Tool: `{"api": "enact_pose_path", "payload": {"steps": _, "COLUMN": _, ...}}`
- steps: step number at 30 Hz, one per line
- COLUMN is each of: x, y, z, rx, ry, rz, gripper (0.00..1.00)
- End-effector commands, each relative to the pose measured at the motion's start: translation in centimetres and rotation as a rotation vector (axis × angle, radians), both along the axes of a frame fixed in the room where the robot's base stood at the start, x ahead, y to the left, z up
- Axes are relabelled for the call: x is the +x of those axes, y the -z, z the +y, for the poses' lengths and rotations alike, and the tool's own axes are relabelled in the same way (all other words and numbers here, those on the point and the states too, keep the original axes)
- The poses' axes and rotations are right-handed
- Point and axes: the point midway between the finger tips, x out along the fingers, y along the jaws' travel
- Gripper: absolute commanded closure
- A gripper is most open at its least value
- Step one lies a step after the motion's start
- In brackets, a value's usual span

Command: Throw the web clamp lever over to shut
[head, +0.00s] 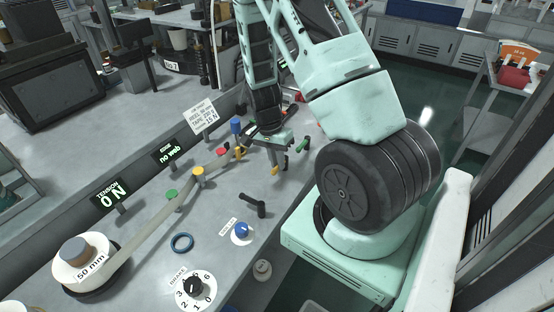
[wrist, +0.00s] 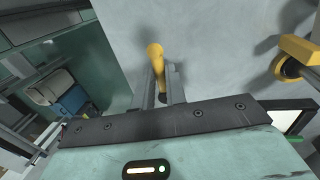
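A yellow lever (wrist: 155,55) stands up between my two fingers in the wrist view. Its lower part is dark and partly hidden by the fingers. In the head view its yellow end (head: 275,171) shows just below my gripper (head: 279,160), which points down over the bench. The two fingers (wrist: 161,88) are close together, one on each side of the lever, and appear to touch it. The pale web (head: 150,232) runs from the 50 mm roll (head: 83,262) past the yellow post (head: 198,175) toward the far end.
Another yellow-capped post (wrist: 298,50) is at the right of the wrist view. A green handle (head: 303,145) is just right of my gripper. A black handle (head: 253,205), a blue knob (head: 242,232) and a dial (head: 194,289) are nearer. The display (head: 168,155) reads "no web".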

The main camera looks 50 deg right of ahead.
Motion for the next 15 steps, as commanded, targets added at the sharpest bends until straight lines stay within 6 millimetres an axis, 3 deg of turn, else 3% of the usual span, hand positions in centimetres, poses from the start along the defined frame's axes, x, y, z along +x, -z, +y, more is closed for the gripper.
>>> {"api": "enact_pose_path", "payload": {"steps": 15, "x": 0.45, "y": -0.09, "z": -0.13, "rx": -0.002, "ry": 0.101, "rz": 0.000, "gripper": 1.00}}
